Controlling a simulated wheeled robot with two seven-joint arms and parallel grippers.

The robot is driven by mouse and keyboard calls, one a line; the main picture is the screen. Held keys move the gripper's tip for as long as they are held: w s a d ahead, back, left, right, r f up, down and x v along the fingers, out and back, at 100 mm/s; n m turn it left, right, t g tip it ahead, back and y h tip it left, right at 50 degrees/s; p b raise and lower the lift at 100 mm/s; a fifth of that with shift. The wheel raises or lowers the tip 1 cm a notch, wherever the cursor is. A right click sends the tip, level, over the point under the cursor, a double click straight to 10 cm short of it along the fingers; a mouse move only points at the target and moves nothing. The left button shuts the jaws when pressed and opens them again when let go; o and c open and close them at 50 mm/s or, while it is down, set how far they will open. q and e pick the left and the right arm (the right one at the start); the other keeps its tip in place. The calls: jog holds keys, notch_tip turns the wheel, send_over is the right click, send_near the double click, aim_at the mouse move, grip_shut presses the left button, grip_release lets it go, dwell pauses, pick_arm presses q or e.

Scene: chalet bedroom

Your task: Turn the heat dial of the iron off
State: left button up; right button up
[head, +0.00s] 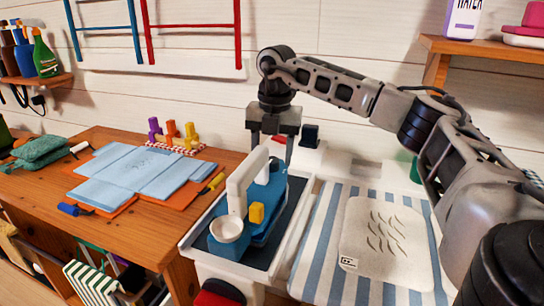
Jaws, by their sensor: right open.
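The iron (266,222) is blue with a white handle (240,184). It rests on a dark tray with a white rim (190,240). A white round knob or cup (227,229) is on its near end, and a small yellow block-like part (257,213) is on its side. I cannot tell which of these is the heat dial. My right gripper (272,150) points down above the far end of the iron, fingers apart and holding nothing visible. The handle partly hides the space under the fingers. My left gripper is not in view.
Shelves with bottles are at both upper sides.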

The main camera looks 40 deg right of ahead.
jog(key=shift+f, duration=0.5)
jog(key=c, duration=1)
jog(key=shift+o, duration=0.2)
